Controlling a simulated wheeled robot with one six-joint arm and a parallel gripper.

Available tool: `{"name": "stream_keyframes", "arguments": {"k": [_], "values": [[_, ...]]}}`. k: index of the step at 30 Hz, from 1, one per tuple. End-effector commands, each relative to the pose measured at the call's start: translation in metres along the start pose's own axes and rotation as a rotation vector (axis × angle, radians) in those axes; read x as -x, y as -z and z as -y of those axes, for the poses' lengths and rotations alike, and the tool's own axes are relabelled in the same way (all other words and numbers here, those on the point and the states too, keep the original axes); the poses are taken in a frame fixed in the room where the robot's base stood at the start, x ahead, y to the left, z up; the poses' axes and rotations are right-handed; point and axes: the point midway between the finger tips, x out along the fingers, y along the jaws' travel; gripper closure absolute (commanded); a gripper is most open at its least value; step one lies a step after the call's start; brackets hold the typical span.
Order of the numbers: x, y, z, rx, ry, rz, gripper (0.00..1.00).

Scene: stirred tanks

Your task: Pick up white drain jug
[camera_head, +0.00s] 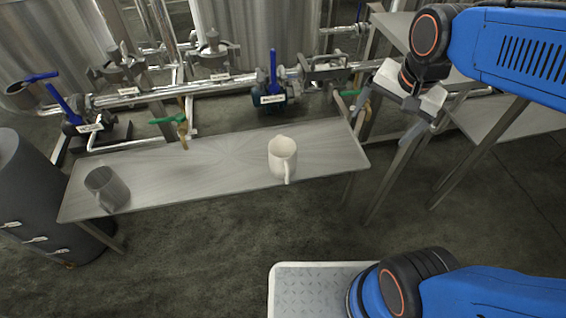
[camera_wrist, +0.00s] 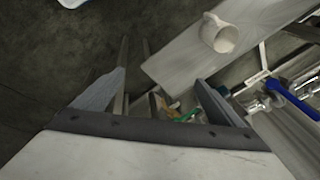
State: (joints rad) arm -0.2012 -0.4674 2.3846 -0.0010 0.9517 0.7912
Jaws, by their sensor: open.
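The white drain jug (camera_head: 282,158) stands upright on the right half of a narrow metal bench (camera_head: 215,165) in the head view. Its handle points toward the bench's front edge. The jug also shows in the wrist view (camera_wrist: 220,34), near the top right on the bench. My gripper (camera_head: 405,128) is to the right of the jug and beyond the bench's right end, apart from both. In the wrist view its two fingers (camera_wrist: 160,88) are spread with nothing held between them. No part of the jug is hidden by the gripper.
A grey jug (camera_head: 107,189) stands at the bench's left end. Pipes with a blue-handled valve (camera_head: 272,92) and green-handled taps (camera_head: 183,122) run behind the bench. Metal legs and another table (camera_head: 515,120) are at right. The bench between the jugs is clear.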

Motion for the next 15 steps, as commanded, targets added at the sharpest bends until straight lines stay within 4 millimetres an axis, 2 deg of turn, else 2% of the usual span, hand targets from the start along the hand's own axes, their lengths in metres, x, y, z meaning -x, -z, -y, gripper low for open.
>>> {"name": "stream_keyframes", "arguments": {"k": [1, 8, 15], "values": [[-0.006, 0.002, 0.013, -0.048, -0.009, 0.017, 0.09], [-0.034, 0.007, 0.071, -0.329, -0.057, 0.067, 0.09], [-0.071, -0.001, 0.132, -0.62, -0.129, 0.095, 0.09]]}}
